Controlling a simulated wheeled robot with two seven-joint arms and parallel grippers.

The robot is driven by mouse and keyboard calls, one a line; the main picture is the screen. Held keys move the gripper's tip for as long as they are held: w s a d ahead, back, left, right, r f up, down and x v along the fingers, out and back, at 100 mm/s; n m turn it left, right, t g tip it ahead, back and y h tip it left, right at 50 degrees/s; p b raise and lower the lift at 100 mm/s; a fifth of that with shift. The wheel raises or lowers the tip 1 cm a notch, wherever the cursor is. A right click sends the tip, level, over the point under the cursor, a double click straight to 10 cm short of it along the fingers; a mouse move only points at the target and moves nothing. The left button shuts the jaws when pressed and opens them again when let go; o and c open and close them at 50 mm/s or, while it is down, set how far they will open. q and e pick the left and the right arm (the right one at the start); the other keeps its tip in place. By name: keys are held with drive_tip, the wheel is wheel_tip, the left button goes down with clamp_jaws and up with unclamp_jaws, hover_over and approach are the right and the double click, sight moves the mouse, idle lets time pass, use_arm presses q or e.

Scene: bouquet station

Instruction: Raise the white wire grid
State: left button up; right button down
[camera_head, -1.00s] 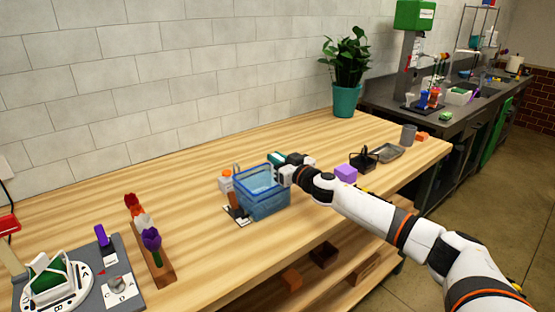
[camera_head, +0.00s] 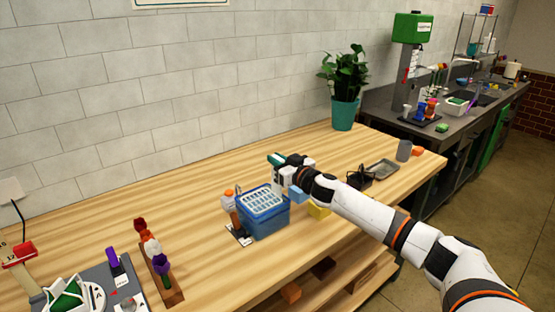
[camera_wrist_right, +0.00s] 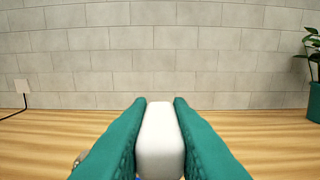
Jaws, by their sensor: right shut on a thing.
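The white wire grid (camera_head: 262,201) shows at the top of the blue basket (camera_head: 264,222), roughly level with its rim. My right gripper (camera_head: 277,160) is just above and behind the basket's far right corner, its teal fingers pointing left. In the right wrist view its fingers (camera_wrist_right: 159,101) are shut on a white rounded piece (camera_wrist_right: 160,140). Whether this piece is joined to the grid is hidden. My left gripper is not in view.
A flower rack (camera_head: 160,272) and a grey station (camera_head: 118,285) stand at front left. The back left of the table is clear.

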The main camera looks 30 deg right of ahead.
drive_tip(key=shift+d+r, duration=0.1)
drive_tip(key=shift+r, duration=0.35)
drive_tip(key=c, duration=1.6)
unclamp_jaws()
drive_tip(key=shift+c, duration=0.2)
drive_tip(key=shift+o, duration=1.6)
drive_tip(key=shift+f, duration=0.1)
drive_tip(key=shift+f, duration=0.15)
drive_tip(key=shift+s, duration=0.3)
drive_tip(key=s+b, duration=0.4)
drive_tip(key=s, duration=0.7)
drive_tip(key=shift+s+d, duration=0.2)
drive_tip(key=shift+d, duration=0.2)
